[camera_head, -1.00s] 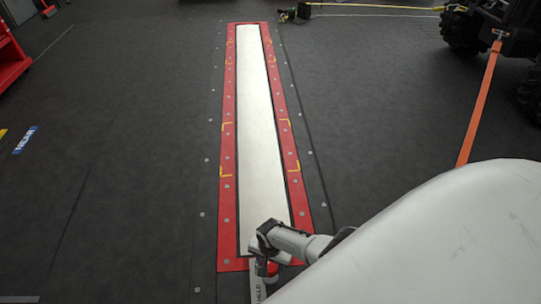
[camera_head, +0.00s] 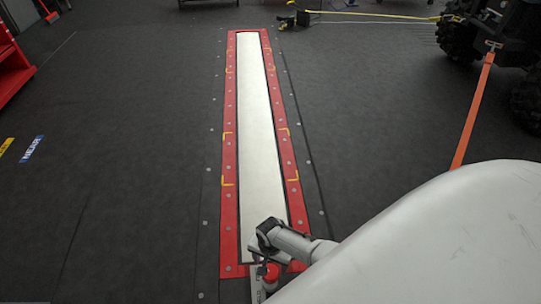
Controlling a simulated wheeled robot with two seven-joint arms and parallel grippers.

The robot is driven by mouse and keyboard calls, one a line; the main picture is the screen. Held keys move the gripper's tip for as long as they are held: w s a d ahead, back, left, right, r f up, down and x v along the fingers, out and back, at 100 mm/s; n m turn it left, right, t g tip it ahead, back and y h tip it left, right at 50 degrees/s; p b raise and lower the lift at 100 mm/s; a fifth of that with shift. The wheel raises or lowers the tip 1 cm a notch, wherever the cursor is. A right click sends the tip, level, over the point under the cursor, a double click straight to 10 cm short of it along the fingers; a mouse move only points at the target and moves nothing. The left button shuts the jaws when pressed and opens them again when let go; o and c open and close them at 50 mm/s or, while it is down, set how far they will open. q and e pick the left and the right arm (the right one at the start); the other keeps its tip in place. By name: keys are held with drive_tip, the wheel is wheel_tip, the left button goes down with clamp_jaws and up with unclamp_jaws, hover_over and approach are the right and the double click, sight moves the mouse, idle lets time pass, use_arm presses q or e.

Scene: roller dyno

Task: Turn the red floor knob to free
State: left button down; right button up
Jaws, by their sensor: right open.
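The red floor knob (camera_head: 271,273) shows at the bottom centre of the head view, low beside the near end of the red-framed strip. A pale label plate (camera_head: 256,288) lies next to it, its lettering too small to read. My right gripper (camera_head: 257,255) is just above and to the left of the knob, at the end of my right arm coming in from the lower right. It is open, and I cannot tell whether it touches the knob. The knob is partly hidden by the gripper, and its pointer setting cannot be read. My left gripper is out of view.
A long white roller strip (camera_head: 256,130) in a red bolted frame (camera_head: 230,200) runs away from me. An orange strap (camera_head: 474,110) ties down a black-wheeled vehicle (camera_head: 512,45) at upper right. A red cabinet (camera_head: 12,70) stands at upper left.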

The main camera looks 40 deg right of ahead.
wheel_tip(320, 180, up, 2)
drive_tip(key=shift+r+p, duration=0.1)
drive_tip(key=shift+p, duration=0.4)
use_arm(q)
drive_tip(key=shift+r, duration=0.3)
use_arm(e)
drive_tip(key=s+a+r+n+t, duration=0.1)
drive_tip(key=s+r+n, duration=0.35)
drive_tip(key=r, duration=0.55)
drive_tip(key=s+r+n+t, duration=0.1)
drive_tip(key=s+r+n, duration=0.35)
drive_tip(key=r, duration=0.55)
drive_tip(key=s+a+r+n+t, duration=0.15)
drive_tip(key=s+r+n, duration=0.3)
drive_tip(key=r, duration=0.65)
drive_tip(key=w+a+f+t+y, duration=0.3)
drive_tip(key=w+a+f+t, duration=0.2)
drive_tip(key=a+f, duration=0.15)
use_arm(q)
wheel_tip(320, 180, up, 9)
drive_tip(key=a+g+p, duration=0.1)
drive_tip(key=p, duration=1.3)
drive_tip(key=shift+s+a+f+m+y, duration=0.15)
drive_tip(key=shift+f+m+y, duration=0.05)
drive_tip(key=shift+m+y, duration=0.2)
use_arm(e)
wheel_tip(320, 180, up, 10)
drive_tip(key=d, duration=0.1)
drive_tip(key=shift+w+n, duration=0.15)
drive_tip(key=shift+n, duration=0.2)
